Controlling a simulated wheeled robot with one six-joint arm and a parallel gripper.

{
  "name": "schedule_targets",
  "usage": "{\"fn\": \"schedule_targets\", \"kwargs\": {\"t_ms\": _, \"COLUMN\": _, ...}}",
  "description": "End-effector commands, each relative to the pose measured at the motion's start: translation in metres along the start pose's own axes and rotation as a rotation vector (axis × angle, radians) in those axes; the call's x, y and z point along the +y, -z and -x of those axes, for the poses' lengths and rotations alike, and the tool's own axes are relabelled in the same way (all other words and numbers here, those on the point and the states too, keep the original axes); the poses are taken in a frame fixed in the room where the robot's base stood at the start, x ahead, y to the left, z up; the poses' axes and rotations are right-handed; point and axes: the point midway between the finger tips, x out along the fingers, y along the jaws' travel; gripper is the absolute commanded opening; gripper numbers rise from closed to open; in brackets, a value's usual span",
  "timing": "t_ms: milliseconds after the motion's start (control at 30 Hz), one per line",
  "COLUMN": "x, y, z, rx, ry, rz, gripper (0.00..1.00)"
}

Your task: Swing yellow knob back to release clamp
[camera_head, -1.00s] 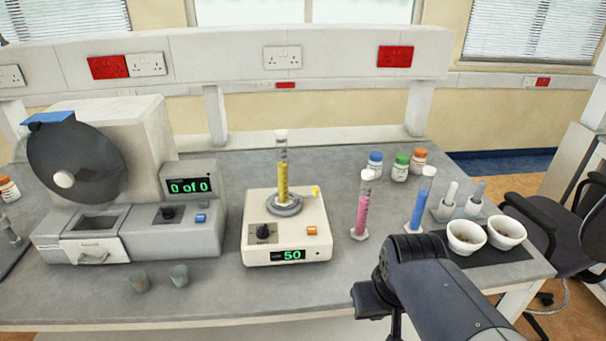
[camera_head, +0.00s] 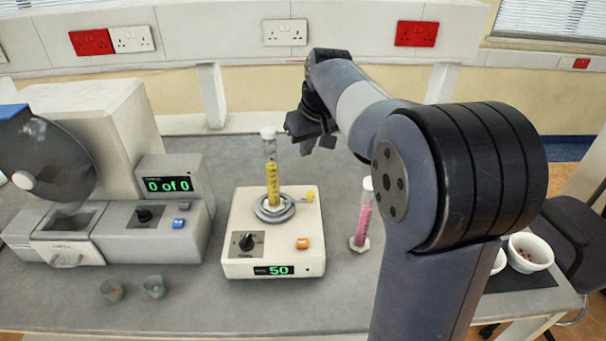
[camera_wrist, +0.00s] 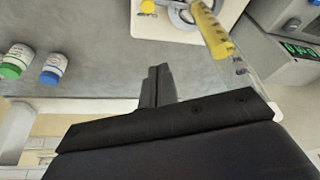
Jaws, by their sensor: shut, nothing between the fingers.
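The yellow knob (camera_head: 310,195) sticks out at the back right of the round grey clamp (camera_head: 274,209) on top of a cream machine (camera_head: 235,225) whose display reads 50. A capped cylinder of yellow tablets (camera_head: 271,175) stands upright in the clamp. In the wrist view the yellow knob (camera_wrist: 148,6) is at the top edge, and the yellow cylinder (camera_wrist: 212,32) is to its right. My gripper (camera_wrist: 160,70) is shut and empty, apart from the knob. In the head view my gripper (camera_head: 310,142) is above and behind the knob, right of the cylinder's top.
A pink cylinder (camera_head: 363,215) stands right of the machine, close to my arm. A grey machine (camera_head: 150,235) showing "0 of 0" is on the left. Two small cups (camera_head: 154,287) stand at the front left. Bottles with blue and green caps (camera_wrist: 53,68) show in the wrist view.

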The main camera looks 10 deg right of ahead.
Motion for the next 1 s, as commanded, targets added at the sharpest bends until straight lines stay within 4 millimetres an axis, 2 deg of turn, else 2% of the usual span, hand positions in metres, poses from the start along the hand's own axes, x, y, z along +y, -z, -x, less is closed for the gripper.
{"fn": "schedule_targets", "kwargs": {"t_ms": 333, "x": 0.000, "y": 0.001, "z": 0.000, "rx": 0.001, "ry": 0.001, "rz": 0.002, "gripper": 0.00}}
{"fn": "schedule_targets", "kwargs": {"t_ms": 467, "x": 0.000, "y": 0.001, "z": -0.006, "rx": -0.002, "ry": 0.001, "rz": 0.001, "gripper": 0.00}}
{"fn": "schedule_targets", "kwargs": {"t_ms": 667, "x": 0.000, "y": 0.001, "z": -0.038, "rx": -0.005, "ry": 0.002, "rz": 0.001, "gripper": 0.00}}
{"fn": "schedule_targets", "kwargs": {"t_ms": 967, "x": 0.000, "y": 0.000, "z": -0.104, "rx": -0.005, "ry": 0.002, "rz": 0.001, "gripper": 0.00}}
{"fn": "schedule_targets", "kwargs": {"t_ms": 1000, "x": 0.000, "y": -0.005, "z": -0.097, "rx": 0.001, "ry": 0.000, "rz": 0.000, "gripper": 0.00}}
